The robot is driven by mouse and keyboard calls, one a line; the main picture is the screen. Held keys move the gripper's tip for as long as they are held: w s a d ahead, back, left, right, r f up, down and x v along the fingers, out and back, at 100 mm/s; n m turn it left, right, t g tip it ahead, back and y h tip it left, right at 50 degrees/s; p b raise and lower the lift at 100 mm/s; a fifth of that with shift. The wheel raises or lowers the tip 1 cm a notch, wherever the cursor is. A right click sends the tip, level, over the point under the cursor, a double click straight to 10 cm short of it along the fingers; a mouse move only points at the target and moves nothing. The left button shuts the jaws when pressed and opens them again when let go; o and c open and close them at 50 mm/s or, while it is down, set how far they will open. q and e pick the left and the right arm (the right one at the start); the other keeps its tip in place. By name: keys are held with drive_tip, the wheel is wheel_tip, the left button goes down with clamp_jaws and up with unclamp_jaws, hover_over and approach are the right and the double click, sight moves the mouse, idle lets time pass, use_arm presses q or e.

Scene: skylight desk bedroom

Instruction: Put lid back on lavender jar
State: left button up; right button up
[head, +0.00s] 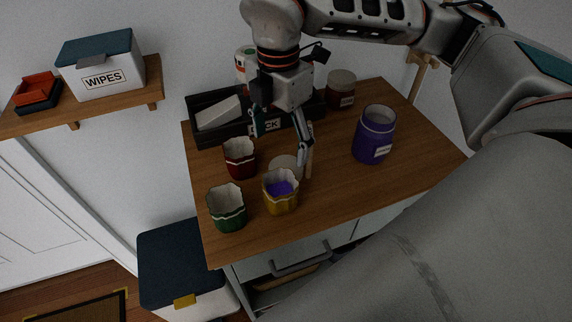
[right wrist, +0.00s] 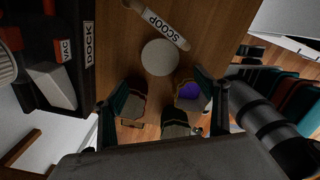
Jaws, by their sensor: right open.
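The purple jar (head: 374,143) with a white label stands upright at the right of the desk; its top looks open. A round, pale beige lid (head: 284,163) lies flat on the desk behind the yellow cup, and also shows in the right wrist view (right wrist: 160,57). My right gripper (head: 281,143) is open and empty above the desk, over the lid area, and partly covers the lid in the head view. Its two fingers (right wrist: 160,100) are spread in the right wrist view, with the lid beyond them, not between them. My left gripper is not in view.
A scoop (right wrist: 165,28) lies beside the lid. Yellow (head: 281,204), red (head: 240,166) and green (head: 228,218) cups stand at front left; the yellow holds purple contents. A black dock tray (head: 210,134) and a dark red jar (head: 341,95) stand behind. Desk around the purple jar is clear.

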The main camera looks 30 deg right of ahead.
sight(284, 165)
drive_tip(key=shift+f, duration=0.15)
drive_tip(key=shift+f, duration=1.2)
drive_tip(key=shift+d+f, duration=0.2)
drive_tip(key=shift+f, duration=1.1)
drive_tip(key=shift+d+f, duration=0.15)
drive_tip(key=shift+f, duration=1.15)
drive_tip(key=c, duration=0.9)
